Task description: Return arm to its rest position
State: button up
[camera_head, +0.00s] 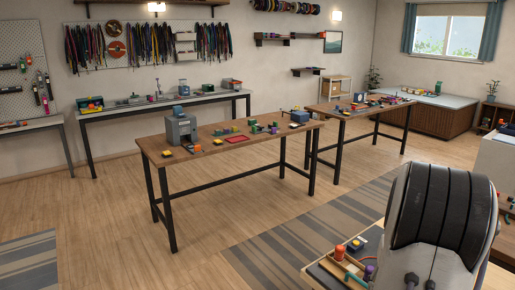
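My gripper does not show in the head view, so I cannot see its fingers or anything in them. The long wooden workbench (213,153) stands in the middle of the room on dark metal legs. On it are a grey machine (181,129) at the left end, a red flat piece (237,138) near the front edge and several small coloured items. No cord being braided can be made out at this distance.
A second wooden table (372,112) with coloured items stands behind to the right. A bench edge at the lower right bears a wooden tray (343,268) with an orange-red piece (340,253). The wooden floor (110,215) and striped rug (290,235) are clear.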

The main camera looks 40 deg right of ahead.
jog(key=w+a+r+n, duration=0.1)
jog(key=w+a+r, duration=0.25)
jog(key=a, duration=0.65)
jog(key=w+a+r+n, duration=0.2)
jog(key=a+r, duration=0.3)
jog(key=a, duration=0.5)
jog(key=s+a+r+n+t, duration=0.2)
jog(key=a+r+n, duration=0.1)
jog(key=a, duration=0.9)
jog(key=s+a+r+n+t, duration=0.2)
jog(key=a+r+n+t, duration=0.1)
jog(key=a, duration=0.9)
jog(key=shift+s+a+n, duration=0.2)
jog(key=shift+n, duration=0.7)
